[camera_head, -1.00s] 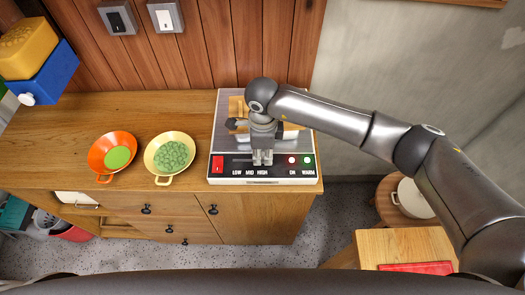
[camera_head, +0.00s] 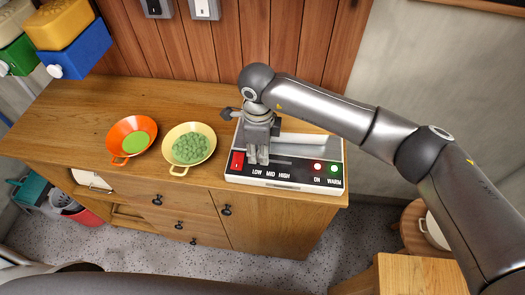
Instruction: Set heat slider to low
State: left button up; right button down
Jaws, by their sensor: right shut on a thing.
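The heat control is on the front panel (camera_head: 298,180) of a grey warming appliance on the wooden counter. The panel has LOW, MID and HIGH labels, with a slot (camera_head: 283,161) running above them. My right gripper (camera_head: 258,160) points down at the left end of this slot, just above the LOW label (camera_head: 257,172). It is shut on the slider knob, which its fingers hide. My left gripper is not in view.
A red switch (camera_head: 237,160) sits close left of my right gripper. ON and WARM lights (camera_head: 326,167) are at the panel's right. An orange pan (camera_head: 117,132) and a yellow pan of green pieces (camera_head: 205,140) stand left of the appliance.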

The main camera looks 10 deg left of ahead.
jog(key=c, duration=1.7)
grip_release()
jog(key=shift+a+r, duration=0.1)
jog(key=shift+a, duration=0.1)
jog(key=o, duration=0.5)
jog(key=shift+a, duration=0.15)
jog(key=shift+c, duration=0.2)
notch_tip(320, 180, up, 12)
jog(key=shift+s, duration=0.1)
